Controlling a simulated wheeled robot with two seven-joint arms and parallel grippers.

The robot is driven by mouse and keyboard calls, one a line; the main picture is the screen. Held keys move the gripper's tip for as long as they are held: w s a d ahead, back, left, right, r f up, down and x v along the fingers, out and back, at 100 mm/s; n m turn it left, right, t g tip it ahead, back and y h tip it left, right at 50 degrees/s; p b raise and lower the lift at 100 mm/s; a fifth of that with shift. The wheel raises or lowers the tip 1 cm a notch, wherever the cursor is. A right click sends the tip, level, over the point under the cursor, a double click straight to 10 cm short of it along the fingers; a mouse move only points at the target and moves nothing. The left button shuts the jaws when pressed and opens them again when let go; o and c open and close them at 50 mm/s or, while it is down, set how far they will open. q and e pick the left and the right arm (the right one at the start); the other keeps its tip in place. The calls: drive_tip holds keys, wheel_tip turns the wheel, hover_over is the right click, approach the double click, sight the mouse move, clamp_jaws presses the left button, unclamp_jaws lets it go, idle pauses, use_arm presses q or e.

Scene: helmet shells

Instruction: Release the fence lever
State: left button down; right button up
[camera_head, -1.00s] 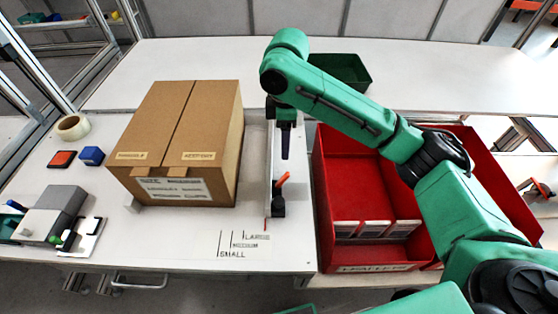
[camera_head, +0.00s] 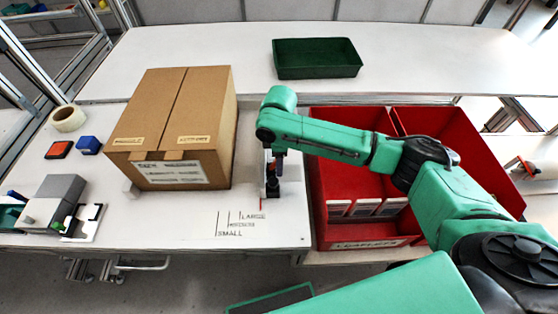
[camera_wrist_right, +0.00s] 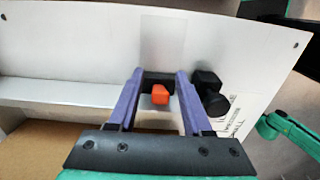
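The fence lever has an orange handle, which shows in the right wrist view (camera_wrist_right: 160,93), and a black base (camera_head: 272,187) at the front end of the pale fence (camera_wrist_right: 60,92). The fence runs along the right side of the cardboard box (camera_head: 172,115). My right gripper (camera_head: 277,164) is down at the lever in the head view. In the right wrist view its two purple fingers (camera_wrist_right: 158,88) are open, one on each side of the orange handle, with gaps visible. In the head view the arm and fingers mostly hide the handle. My left gripper is not in view.
Size marks (camera_head: 240,222) are printed on the table in front of the lever. A red bin (camera_head: 360,243) stands close on the right, under my right arm. A green tray (camera_head: 317,70) is at the back. A grey device (camera_head: 55,200) and tape roll (camera_head: 68,118) are at left.

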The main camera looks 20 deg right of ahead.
clamp_jaws()
drive_tip(key=p, duration=0.2)
drive_tip(key=r+h+p, duration=0.1)
drive_tip(key=shift+a+r+h+p, duration=0.1)
drive_tip(key=shift+a+h+p, duration=0.2)
drive_tip(key=shift+a+p, duration=0.05)
drive_tip(key=shift+w+a+g+h+p, duration=0.1)
drive_tip(key=shift+g+h+p, duration=0.2)
drive_tip(key=shift+h, duration=0.1)
drive_tip(key=shift+w+f+h, duration=0.1)
drive_tip(key=shift+f+h, duration=0.15)
drive_tip(key=shift+h, duration=0.15)
drive_tip(key=shift+o, duration=0.6)
unclamp_jaws()
